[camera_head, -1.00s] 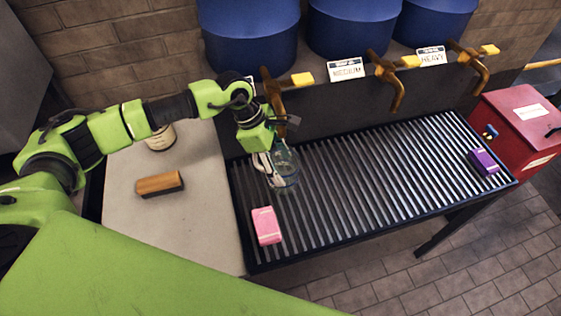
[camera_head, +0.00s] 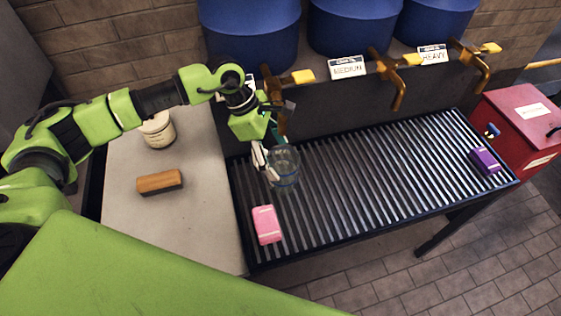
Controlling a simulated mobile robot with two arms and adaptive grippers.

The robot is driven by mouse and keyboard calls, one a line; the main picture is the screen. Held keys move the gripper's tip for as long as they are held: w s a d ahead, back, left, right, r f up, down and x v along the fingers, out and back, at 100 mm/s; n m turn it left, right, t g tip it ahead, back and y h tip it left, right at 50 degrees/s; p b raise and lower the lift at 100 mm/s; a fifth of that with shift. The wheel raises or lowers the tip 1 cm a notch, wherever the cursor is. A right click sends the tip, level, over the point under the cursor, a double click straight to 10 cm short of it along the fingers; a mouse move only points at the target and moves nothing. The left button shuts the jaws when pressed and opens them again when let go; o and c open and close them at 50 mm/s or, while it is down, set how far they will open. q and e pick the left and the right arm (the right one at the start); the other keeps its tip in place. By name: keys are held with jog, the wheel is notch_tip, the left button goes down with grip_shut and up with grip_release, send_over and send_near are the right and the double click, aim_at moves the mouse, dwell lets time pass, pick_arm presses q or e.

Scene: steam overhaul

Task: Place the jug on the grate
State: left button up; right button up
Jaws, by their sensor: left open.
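The clear glass jug (camera_head: 286,168) stands on the left part of the dark slatted grate (camera_head: 350,190), below the leftmost tap. It looks upright. My left gripper (camera_head: 268,166) is open at the jug's left side, with its fingers close against the glass; I cannot tell whether they touch it. My right gripper is not in view.
A pink block (camera_head: 267,224) and a purple block (camera_head: 485,161) lie on the grate. Brass taps (camera_head: 397,85) hang over its back edge. A counter (camera_head: 190,225) at left holds a wooden block (camera_head: 160,182) and a jar (camera_head: 157,130). A red box (camera_head: 515,125) stands at right.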

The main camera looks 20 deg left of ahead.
pick_arm(q)
jog(key=b+v, duration=0.1)
jog(key=v, duration=0.7)
jog(key=shift+a+r, duration=0.15)
jog(key=shift+r, duration=0.15)
jog(key=shift+s, duration=0.1)
